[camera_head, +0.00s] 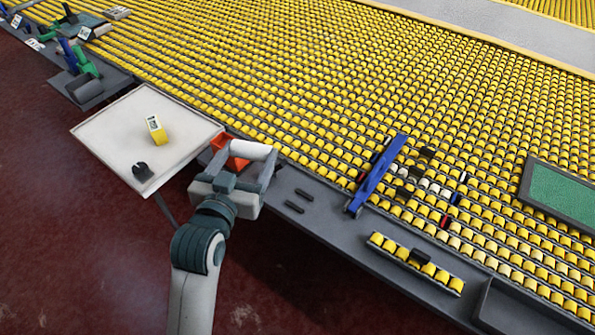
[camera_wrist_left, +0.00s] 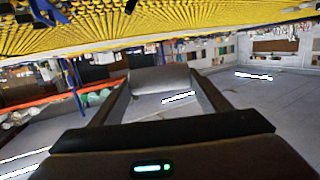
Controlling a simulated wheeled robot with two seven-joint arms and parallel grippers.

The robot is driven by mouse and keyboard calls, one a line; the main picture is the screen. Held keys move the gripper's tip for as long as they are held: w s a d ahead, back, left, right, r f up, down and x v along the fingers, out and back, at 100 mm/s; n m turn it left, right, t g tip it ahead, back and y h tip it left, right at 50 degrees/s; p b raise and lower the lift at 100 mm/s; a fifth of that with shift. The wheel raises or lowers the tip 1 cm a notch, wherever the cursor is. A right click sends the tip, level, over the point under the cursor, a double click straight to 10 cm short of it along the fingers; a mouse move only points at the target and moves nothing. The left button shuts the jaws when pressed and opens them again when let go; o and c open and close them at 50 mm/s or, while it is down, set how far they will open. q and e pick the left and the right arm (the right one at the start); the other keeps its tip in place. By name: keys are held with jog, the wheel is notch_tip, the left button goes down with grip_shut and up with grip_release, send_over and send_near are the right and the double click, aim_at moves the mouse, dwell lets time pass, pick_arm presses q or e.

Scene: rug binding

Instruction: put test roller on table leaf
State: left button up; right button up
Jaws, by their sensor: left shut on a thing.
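The test roller, a pale grey-white cylinder (camera_head: 250,150), is held between the two fingers of my left gripper (camera_head: 246,157). In the left wrist view the roller (camera_wrist_left: 160,79) spans the gap between the fingers. The table leaf, a white square board (camera_head: 100,128), lies just left of the gripper. The gripper and roller appear beside its right corner, not over its middle. My right gripper is not in view.
On the leaf are a yellow box (camera_head: 156,129) and a small black object (camera_head: 143,172); the rest is bare. An orange-red bin (camera_head: 221,145) is right beside the gripper. A blue bar (camera_head: 376,176) stands to the right. Yellow rollers cover the large bed behind.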

pick_arm(q)
jog(key=a+r+n+y+p, duration=0.1)
jog(key=a+r+y, duration=0.1)
jog(key=a, duration=0.3)
jog(key=a+r+n+y+p, duration=0.1)
jog(key=a+r+y, duration=0.1)
jog(key=a, duration=0.3)
jog(key=shift+s+a+r+n, duration=0.2)
jog(key=shift+r+n, duration=0.2)
jog(key=shift+r, duration=0.5)
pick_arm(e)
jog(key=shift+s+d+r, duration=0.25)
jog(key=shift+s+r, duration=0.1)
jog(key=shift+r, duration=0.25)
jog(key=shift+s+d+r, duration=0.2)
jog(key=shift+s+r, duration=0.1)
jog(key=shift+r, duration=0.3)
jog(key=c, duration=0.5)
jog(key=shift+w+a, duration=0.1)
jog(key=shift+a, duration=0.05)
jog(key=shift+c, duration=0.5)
